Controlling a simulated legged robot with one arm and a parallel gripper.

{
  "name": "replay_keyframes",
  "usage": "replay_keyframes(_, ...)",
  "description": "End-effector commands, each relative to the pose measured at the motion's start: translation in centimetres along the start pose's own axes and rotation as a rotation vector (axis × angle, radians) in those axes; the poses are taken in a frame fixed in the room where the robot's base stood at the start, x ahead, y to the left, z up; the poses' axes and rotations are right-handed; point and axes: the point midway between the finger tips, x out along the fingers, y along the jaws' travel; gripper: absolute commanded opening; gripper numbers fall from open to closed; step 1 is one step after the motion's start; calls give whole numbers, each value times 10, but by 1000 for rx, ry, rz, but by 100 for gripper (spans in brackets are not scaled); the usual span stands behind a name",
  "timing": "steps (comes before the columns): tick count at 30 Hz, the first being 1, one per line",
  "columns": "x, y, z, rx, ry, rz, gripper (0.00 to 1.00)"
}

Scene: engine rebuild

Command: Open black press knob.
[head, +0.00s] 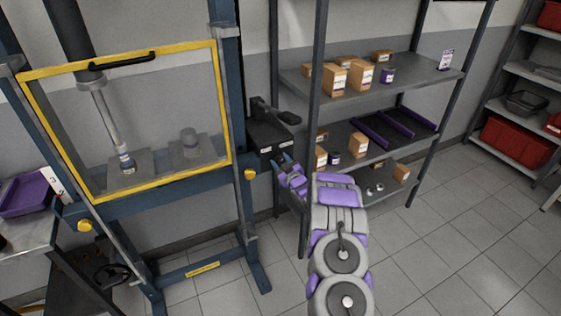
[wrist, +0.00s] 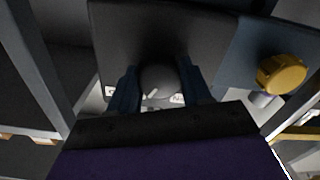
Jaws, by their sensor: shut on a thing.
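The black press knob (wrist: 160,82) is a round dark knob with a light mark, on the underside or face of a dark box (head: 268,136) fixed to the right post of the blue press. My gripper (wrist: 157,90) has its two blue fingers on either side of the knob in the wrist view, shut on it. In the head view my gripper (head: 280,164) reaches the lower part of the dark box, and the knob itself is hidden there. The press has a yellow-framed clear guard (head: 160,52) across its front.
A yellow knob (head: 250,174) sits on the press post close to my gripper, and shows in the wrist view (wrist: 281,75). Grey shelving (head: 425,85) with boxes stands to the right of the arm. A bench with a purple tray (head: 27,195) is at the left. Tiled floor is clear at lower right.

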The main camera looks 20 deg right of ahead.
Motion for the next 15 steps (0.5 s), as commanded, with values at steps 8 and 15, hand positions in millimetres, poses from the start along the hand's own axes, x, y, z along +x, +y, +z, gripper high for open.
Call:
replay_keyframes(8, -1, -1, 1, -242, -9, -4, 18)
replay_keyframes(15, -1, -2, 2, -471, -8, -5, 18)
